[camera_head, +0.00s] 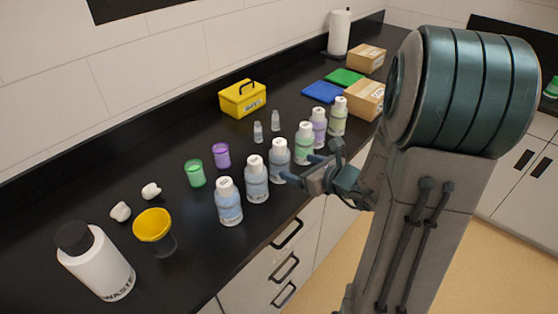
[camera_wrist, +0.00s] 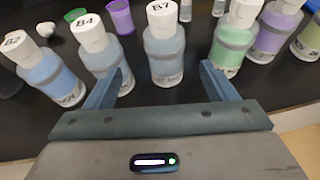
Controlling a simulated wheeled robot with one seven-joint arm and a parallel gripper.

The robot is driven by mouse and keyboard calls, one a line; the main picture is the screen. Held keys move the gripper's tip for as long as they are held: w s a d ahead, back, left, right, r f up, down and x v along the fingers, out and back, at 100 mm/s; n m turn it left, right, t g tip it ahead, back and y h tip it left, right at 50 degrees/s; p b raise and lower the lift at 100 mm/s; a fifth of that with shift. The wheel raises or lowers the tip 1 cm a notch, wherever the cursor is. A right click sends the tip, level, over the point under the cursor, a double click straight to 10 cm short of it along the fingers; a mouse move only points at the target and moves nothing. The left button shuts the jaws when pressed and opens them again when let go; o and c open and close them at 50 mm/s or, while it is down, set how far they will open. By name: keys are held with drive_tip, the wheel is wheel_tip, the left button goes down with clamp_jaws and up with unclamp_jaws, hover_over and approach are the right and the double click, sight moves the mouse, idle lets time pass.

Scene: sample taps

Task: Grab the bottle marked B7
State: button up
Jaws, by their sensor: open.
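The bottle marked B7 (camera_wrist: 164,48) has a white cap and pale blue contents. It stands upright in the middle of the wrist view. In the head view it is the third bottle from the left (camera_head: 279,153) in the row near the counter's front edge. My gripper (camera_wrist: 163,78) is open and empty, with its fingers pointing at B7, one to each side of its line. In the head view my gripper (camera_head: 298,168) is at the front of the row, close to B7. I cannot tell whether the fingertips reach beside the bottle.
Blue bottle B4 (camera_wrist: 101,48) is left of B7, with B2 (camera_wrist: 47,72) beyond. A green bottle (camera_wrist: 233,40) stands close on the right, near the right finger. Purple and green cups (camera_head: 195,173) and two small vials (camera_head: 258,131) stand behind the row.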

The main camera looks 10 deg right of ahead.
sight(285, 162)
drive_tip(key=p+x, duration=0.1)
drive_tip(key=x, duration=0.5)
drive_tip(key=shift+w+a+f+p, duration=0.1)
drive_tip(key=shift+w+f+p, duration=0.05)
drive_tip(key=shift+f+p, duration=0.15)
drive_tip(key=shift+w+a+f+p, duration=0.1)
drive_tip(key=shift+w+p, duration=0.1)
drive_tip(key=shift+w, duration=0.15)
drive_tip(key=shift+w+a+f+p, duration=0.1)
drive_tip(key=shift+w+p, duration=0.1)
drive_tip(key=shift+w, duration=0.2)
drive_tip(key=shift+p+x, duration=0.55)
drive_tip(key=shift+x, duration=1.35)
drive_tip(key=shift+w+d, duration=0.1)
drive_tip(key=shift+d, duration=0.1)
drive_tip(key=c, duration=1.2)
